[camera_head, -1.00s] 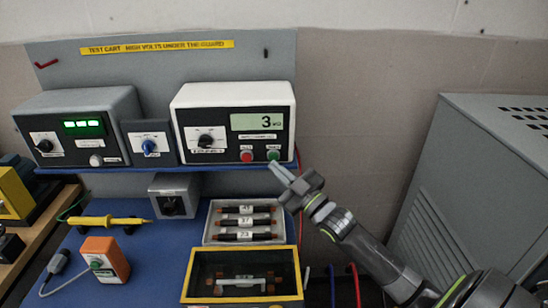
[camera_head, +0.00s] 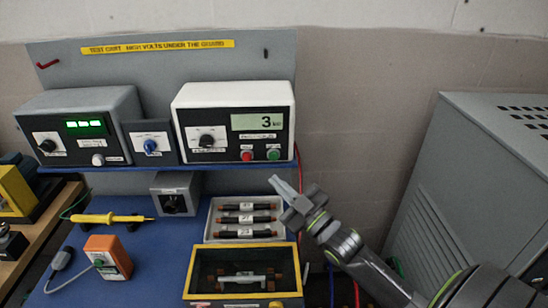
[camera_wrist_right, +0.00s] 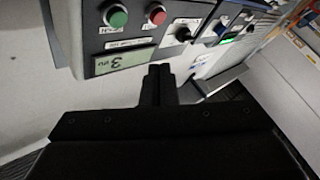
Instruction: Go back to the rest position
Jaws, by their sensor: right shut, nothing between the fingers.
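My right gripper (camera_head: 284,190) is shut and empty. It hangs in the air just below and in front of the white meter box (camera_head: 232,95), near its right end. It also shows in the right wrist view (camera_wrist_right: 159,72), with its fingers together and the meter's display beside them. The meter reads 3 and has a red button (camera_head: 247,156) and a green button (camera_head: 273,154). In the wrist view the green button (camera_wrist_right: 117,17) stands clear of the fingertips. My left gripper is not in view.
A tray of fuse-like tubes (camera_head: 208,232) and a yellow-framed box (camera_head: 187,284) lie below the gripper. A large grey cabinet (camera_head: 440,190) stands at the right. A yellow probe (camera_head: 105,218) and an orange box (camera_head: 108,258) lie on the left of the blue bench.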

